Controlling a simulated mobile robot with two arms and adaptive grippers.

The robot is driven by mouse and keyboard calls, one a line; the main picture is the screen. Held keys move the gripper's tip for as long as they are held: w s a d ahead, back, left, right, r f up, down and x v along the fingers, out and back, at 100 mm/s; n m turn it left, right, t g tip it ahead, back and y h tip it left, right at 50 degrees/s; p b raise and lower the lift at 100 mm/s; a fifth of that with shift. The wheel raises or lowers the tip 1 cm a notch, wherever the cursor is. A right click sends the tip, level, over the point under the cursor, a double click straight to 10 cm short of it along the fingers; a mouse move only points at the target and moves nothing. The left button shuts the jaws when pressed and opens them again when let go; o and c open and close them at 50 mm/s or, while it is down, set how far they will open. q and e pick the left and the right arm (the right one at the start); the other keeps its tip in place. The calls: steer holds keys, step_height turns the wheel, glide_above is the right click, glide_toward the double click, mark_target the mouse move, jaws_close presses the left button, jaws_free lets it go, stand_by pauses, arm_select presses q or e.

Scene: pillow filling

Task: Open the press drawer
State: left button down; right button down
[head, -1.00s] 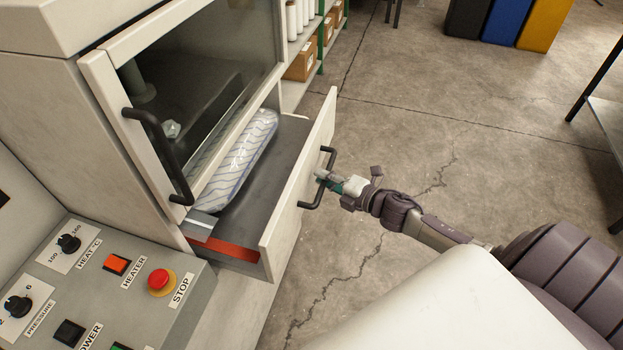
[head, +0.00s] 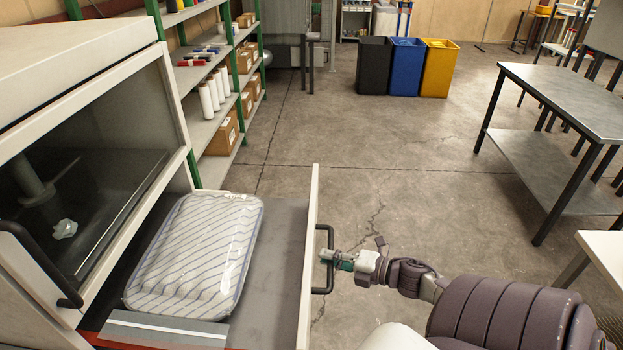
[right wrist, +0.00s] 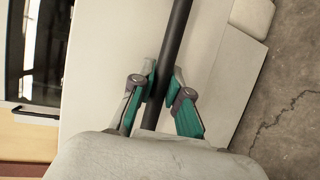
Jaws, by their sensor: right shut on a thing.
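The press drawer (head: 309,240) is pulled well out of the press (head: 92,110). A striped, clear-wrapped pillow pack (head: 195,254) lies on the drawer's dark bed. My right gripper (head: 338,259) is at the black bar handle (head: 328,236) on the drawer's outer face. In the right wrist view, the green-padded fingers (right wrist: 163,103) are shut around the dark handle bar (right wrist: 176,35). My left gripper is in no view.
A green-framed shelf (head: 212,130) with boxes and white rolls stands behind the press. Black, blue and yellow bins (head: 407,66) are at the back. A metal table (head: 575,98) stands at the right. The floor between is clear.

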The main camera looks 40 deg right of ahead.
steer(key=shift+s+d, duration=0.6)
steer(key=shift+s, duration=0.05)
steer(key=c, duration=1.1)
jaws_free()
steer(key=shift+c, duration=0.2)
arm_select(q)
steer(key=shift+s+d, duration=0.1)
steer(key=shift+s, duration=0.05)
arm_select(e)
steer(key=v, duration=1.2)
